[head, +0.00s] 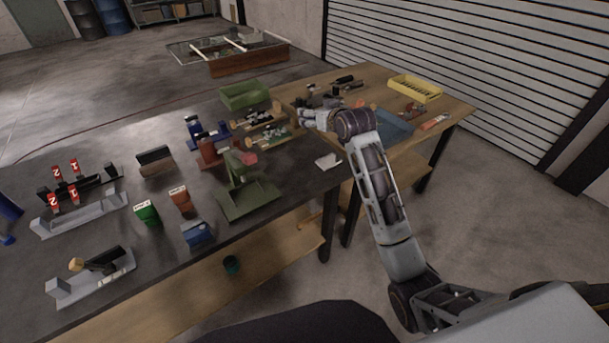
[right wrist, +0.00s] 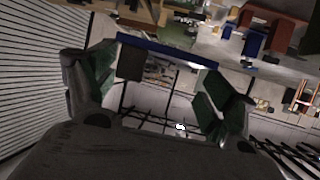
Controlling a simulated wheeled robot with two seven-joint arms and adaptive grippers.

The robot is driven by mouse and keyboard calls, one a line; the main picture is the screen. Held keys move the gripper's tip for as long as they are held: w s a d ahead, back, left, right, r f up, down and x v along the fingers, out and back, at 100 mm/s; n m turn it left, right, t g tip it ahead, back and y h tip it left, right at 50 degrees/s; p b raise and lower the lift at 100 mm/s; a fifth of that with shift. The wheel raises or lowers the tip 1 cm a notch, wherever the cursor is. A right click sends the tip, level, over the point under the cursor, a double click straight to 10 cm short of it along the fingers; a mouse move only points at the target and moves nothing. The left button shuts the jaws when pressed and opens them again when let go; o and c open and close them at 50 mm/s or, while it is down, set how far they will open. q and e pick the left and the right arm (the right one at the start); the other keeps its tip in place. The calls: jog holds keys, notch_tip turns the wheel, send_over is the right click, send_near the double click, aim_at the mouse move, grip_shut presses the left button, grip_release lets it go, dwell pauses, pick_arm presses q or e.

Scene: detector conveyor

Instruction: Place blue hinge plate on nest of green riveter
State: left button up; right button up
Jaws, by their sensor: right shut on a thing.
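The green riveter (head: 246,193) stands on the dark bench near its front edge, with a red part at its top. Its nest is too small to make out clearly. My right gripper (head: 308,118) is behind and to the right of the riveter, apart from it, near where the bench meets the wooden table. In the right wrist view its fingers (right wrist: 150,88) are shut on the blue hinge plate (right wrist: 165,49), which spans between them as a long blue bar. In the head view the plate cannot be made out at the gripper. My left gripper is not in view.
A red riveter (head: 209,153) and a blue riveter (head: 194,130) stand behind the green one. A green bin (head: 243,95) is at the back. A white piece (head: 328,161) lies at the bench's right edge. The wooden table holds a yellow tray (head: 415,88) and blue tray (head: 391,128).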

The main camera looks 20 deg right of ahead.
jog(key=a+f+n+y, duration=0.1)
jog(key=f, duration=0.5)
jog(key=a+f+n+y, duration=0.1)
jog(key=f, duration=0.5)
jog(key=a+f+y, duration=0.1)
jog(key=f, duration=0.4)
jog(key=shift+w+f+n+g, duration=0.15)
jog(key=shift+f+n+g, duration=0.25)
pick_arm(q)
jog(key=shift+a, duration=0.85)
pick_arm(e)
jog(key=shift+f, duration=0.5)
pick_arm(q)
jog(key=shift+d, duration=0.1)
